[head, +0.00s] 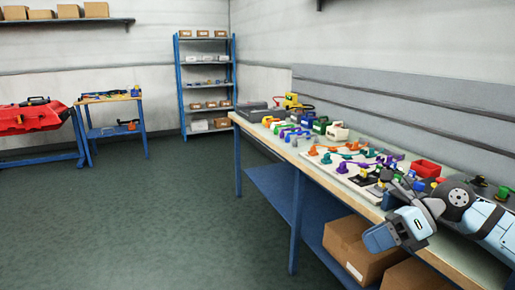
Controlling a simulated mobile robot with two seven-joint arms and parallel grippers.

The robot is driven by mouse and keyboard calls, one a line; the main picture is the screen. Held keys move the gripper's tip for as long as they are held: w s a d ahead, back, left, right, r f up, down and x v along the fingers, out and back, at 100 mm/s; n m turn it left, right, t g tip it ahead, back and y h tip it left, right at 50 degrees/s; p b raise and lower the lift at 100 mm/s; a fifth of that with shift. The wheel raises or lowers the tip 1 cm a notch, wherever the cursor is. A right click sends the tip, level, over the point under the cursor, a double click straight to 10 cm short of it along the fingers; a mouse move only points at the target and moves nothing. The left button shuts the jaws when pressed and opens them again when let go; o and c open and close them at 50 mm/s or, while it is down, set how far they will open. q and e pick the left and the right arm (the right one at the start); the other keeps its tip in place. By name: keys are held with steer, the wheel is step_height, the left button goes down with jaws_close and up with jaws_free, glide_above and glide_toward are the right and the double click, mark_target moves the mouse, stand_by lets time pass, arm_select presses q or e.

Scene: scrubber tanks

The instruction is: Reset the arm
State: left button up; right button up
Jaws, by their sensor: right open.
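My right arm (490,222) comes in from the right edge over the near end of the long workbench (449,258). It is bent at a dark round joint. My right gripper (398,187) is open, with its dark fingers near the small parts at the bench's near end. I cannot tell whether it touches any of them. I see nothing held in it. The arm hides part of the bench top and front edge. My left arm and gripper are out of view.
Coloured parts and a red bin (426,168) crowd the bench. Cardboard boxes (358,250) sit underneath. A blue shelf rack (206,85), a small blue table (110,97) and a red case (30,117) stand farther back. The green floor (150,220) at left is clear.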

steer(key=s+a+f+m+t+y, duration=0.25)
steer(key=a+m+t+y, duration=0.2)
steer(key=m, duration=0.25)
steer(key=s+a+f+m+t+y, duration=0.25)
steer(key=a+m+t+y, duration=0.2)
steer(key=m, duration=0.35)
steer(key=s+d+f+m+t+h, duration=0.1)
steer(key=s+f+m+h, duration=0.65)
steer(key=f+m, duration=0.6)
steer(key=s+d+f+m+t+h, duration=0.2)
steer(key=s+f+m+h, duration=0.6)
steer(key=f+m, duration=0.55)
arm_select(q)
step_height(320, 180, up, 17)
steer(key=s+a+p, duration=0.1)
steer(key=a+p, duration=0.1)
steer(key=p, duration=2.5)
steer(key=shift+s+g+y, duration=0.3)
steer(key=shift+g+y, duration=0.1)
arm_select(e)
step_height(320, 180, up, 19)
steer(key=d+m+g+h, duration=0.1)
steer(key=d+h, duration=0.1)
steer(key=shift+s, duration=0.25)
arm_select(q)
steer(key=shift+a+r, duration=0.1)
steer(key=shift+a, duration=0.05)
